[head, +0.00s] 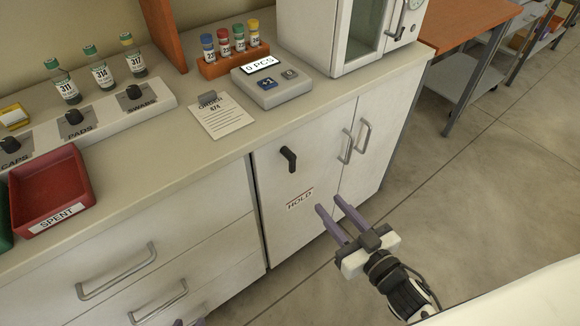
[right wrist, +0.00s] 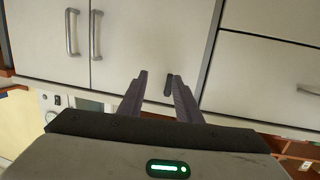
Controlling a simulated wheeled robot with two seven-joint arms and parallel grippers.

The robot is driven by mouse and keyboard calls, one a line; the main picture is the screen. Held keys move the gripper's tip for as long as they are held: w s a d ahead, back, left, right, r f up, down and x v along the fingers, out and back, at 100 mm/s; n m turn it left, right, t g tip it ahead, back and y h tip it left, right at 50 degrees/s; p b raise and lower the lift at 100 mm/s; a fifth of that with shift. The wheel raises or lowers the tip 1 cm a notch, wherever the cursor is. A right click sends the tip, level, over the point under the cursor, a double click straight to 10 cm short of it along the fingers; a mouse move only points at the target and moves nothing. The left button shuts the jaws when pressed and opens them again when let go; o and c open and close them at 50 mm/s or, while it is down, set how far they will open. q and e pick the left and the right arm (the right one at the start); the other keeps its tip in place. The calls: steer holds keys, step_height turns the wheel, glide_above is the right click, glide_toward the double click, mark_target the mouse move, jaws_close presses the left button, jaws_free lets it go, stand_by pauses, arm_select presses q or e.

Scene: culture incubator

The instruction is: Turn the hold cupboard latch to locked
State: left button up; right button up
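The black latch (head: 289,157) is on the white cupboard door (head: 275,190), above the red-lettered HOLD label (head: 300,199). Its lever points mostly downward, leaning slightly to the right. In the right wrist view the latch (right wrist: 167,86) shows as a dark bar beside a finger, near the fingertips. My right gripper (head: 327,203) is open and empty, in front of the door, below and right of the latch in the head view. Only the purple fingertips of my left gripper (head: 189,322) show at the bottom edge, apart from each other.
Door handles (head: 355,141) stick out right of the latch, and drawer handles (head: 118,272) at lower left. The counter above holds a red SPENT tray (head: 48,190), a counting device (head: 270,86), an order sheet (head: 222,117) and an incubator (head: 330,35).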

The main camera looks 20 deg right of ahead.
mark_target(294, 166)
steer(key=w+a+r+y, duration=0.1)
steer(key=w, duration=0.2)
steer(key=w+a+r+n+y, duration=0.1)
steer(key=w+a, duration=0.1)
steer(key=w, duration=0.2)
steer(key=w+a+r+t+y, duration=0.1)
steer(key=w+a, duration=0.1)
steer(key=w, duration=0.2)
steer(key=shift+w+r+n, duration=0.15)
steer(key=shift+w+n, duration=0.05)
steer(key=shift+n, duration=0.2)
steer(key=shift+c, duration=0.4)
jaws_close()
